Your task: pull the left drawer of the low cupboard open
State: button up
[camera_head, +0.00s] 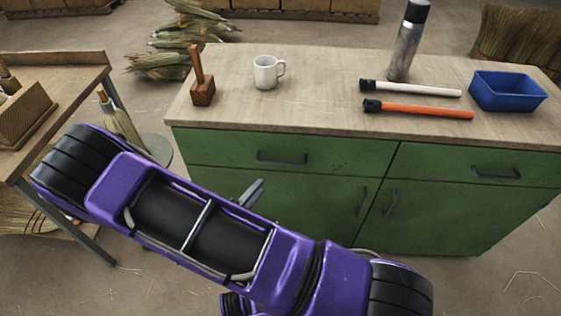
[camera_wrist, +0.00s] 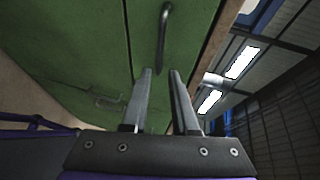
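The low green cupboard (camera_head: 330,200) has a left drawer (camera_head: 225,152) with a dark bar handle (camera_head: 282,160). The drawer front looks flush, so it is shut. In the wrist view the handle (camera_wrist: 164,40) lies ahead of the fingertips, in line with the gap between them. My gripper (camera_wrist: 160,72) is open, its two grey fingers apart with nothing between them. In the head view the fingers (camera_head: 254,190) show just below and left of the handle, apart from it. My purple arm hides part of the cupboard's lower left.
The right drawer's handle (camera_head: 496,173) and two door handles (camera_head: 362,200) sit nearby. On the top stand a mallet (camera_head: 202,90), a mug (camera_head: 266,72), a flask (camera_head: 408,45) and a blue bin (camera_head: 507,92). A wooden bench (camera_head: 75,75) stands close on the left.

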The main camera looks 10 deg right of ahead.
aim_at(280, 163)
jog(key=x, duration=1.4)
grip_shut()
dwell(1.0)
